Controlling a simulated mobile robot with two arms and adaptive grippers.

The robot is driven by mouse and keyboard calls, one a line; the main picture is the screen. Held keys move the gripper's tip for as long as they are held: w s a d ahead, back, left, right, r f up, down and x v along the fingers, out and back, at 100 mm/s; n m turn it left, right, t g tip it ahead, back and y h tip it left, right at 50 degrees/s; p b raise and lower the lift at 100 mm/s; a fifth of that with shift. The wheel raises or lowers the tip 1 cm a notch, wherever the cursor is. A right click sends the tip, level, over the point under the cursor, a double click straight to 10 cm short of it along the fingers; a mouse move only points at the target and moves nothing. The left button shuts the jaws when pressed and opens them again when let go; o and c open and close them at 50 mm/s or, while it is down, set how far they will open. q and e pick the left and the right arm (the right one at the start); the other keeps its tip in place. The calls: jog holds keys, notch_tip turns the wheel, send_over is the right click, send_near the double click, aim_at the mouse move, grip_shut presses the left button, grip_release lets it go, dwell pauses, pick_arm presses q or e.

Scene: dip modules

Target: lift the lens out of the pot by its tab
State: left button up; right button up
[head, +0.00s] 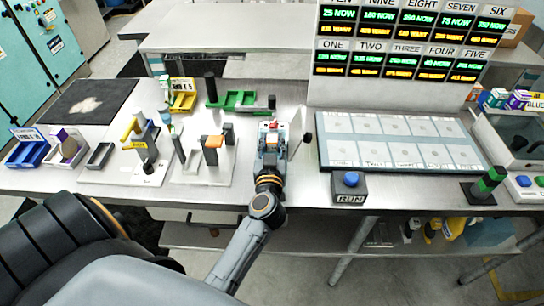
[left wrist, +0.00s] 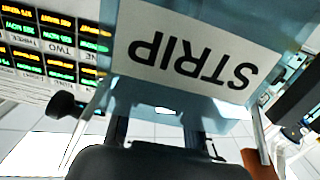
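My left gripper (head: 271,152) reaches over the middle of the bench in the head view, at a small pale device with a red spot (head: 273,126). In the left wrist view the gripper's dark fingers (left wrist: 156,135) stand apart, with bright floor showing between them. A blue-grey body with an upside-down white STRIP label (left wrist: 190,50) fills the upper middle, just beyond the fingers. I cannot tell whether they touch it. I cannot make out the lens, its tab or the pot for certain. My right gripper is out of view.
Left of the gripper stand white fixtures (head: 190,172) with yellow and orange tops. Behind are a green tray (head: 240,98) and a yellow bin (head: 182,101). To the right are a panel of pale cards (head: 322,150) and a blue RUN button (head: 351,179). Number displays (head: 405,45) rise behind.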

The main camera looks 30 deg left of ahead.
pick_arm(q)
grip_shut()
